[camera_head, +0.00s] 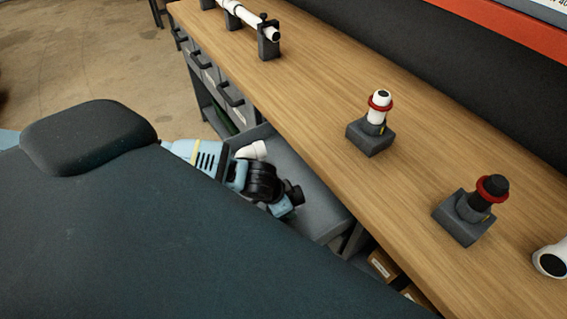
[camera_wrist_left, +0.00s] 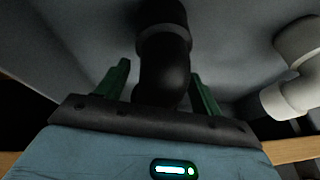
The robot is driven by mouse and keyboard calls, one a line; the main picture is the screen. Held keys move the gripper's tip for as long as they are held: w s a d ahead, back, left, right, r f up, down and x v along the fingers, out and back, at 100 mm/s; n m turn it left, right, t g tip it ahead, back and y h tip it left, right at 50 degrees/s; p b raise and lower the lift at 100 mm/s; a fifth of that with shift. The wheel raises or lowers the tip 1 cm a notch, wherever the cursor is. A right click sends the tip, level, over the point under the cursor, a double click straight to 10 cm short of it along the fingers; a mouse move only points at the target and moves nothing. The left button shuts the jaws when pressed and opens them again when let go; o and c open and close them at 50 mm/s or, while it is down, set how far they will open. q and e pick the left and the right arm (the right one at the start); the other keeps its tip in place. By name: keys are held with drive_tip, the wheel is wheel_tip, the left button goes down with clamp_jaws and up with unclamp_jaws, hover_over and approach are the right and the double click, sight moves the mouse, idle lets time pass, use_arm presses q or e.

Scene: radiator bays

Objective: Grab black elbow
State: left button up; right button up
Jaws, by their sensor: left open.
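The black elbow (camera_wrist_left: 165,52) fills the middle of the left wrist view, inside a grey bin. My left gripper (camera_wrist_left: 160,70) is open, with one green finger on each side of the elbow's near part. I cannot tell whether the fingers touch it. In the head view my left gripper (camera_head: 287,205) reaches down into the grey bin (camera_head: 322,212), and a small dark piece beside it, likely the black elbow (camera_head: 294,192), is partly hidden. My right gripper is not in view.
A white elbow (camera_head: 252,150) lies in the same bin, and shows to the right in the left wrist view (camera_wrist_left: 297,75). The wooden bench (camera_head: 320,100) runs alongside, with fixtures holding a white fitting (camera_head: 377,105) and a black fitting (camera_head: 482,200). Drawers are under it.

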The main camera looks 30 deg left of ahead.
use_arm(q)
drive_tip(key=shift+w+f, duration=0.1)
drive_tip(key=shift+f, duration=0.3)
drive_tip(key=c, duration=1.1)
wheel_tip(320, 180, up, 10)
drive_tip(key=shift+r+p, duration=0.1)
drive_tip(key=shift+p, duration=0.4)
